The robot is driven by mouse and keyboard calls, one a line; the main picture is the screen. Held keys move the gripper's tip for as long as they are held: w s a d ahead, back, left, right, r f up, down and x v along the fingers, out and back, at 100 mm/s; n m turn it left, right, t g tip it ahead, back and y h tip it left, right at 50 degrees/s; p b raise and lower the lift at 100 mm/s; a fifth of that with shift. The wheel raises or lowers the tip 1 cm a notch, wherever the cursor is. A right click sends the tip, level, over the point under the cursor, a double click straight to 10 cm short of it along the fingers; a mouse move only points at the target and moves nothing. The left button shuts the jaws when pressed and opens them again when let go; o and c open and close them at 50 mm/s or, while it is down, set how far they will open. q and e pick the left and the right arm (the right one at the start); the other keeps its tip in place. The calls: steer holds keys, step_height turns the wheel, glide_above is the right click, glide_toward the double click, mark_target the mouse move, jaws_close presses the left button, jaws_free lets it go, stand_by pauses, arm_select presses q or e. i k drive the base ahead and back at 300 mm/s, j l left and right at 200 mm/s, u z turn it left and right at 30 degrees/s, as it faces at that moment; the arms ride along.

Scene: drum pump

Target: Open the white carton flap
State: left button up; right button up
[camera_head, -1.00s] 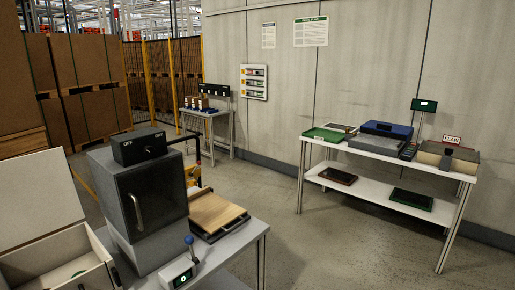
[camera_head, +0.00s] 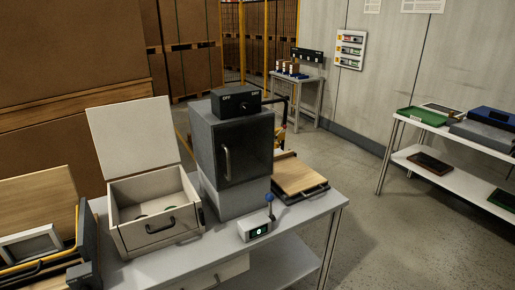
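A whitish box (camera_head: 155,224) with a dark front handle stands on the grey bench. Its flat off-white lid (camera_head: 134,138) is raised and leans back, so the box is open at the top. Small green items lie inside, too small to make out. I cannot tell whether this is the white carton of the task; no other white carton shows clearly. Neither of my grippers is in view.
On the bench (camera_head: 300,222), a dark cabinet (camera_head: 246,150) stands right of the box. A small display unit with a blue-knobbed lever (camera_head: 258,232) and a wooden board (camera_head: 298,174) are further right. Wood-topped items (camera_head: 38,204) crowd the left.

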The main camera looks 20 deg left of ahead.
mark_target(144, 231)
steer(key=u, duration=1.35)
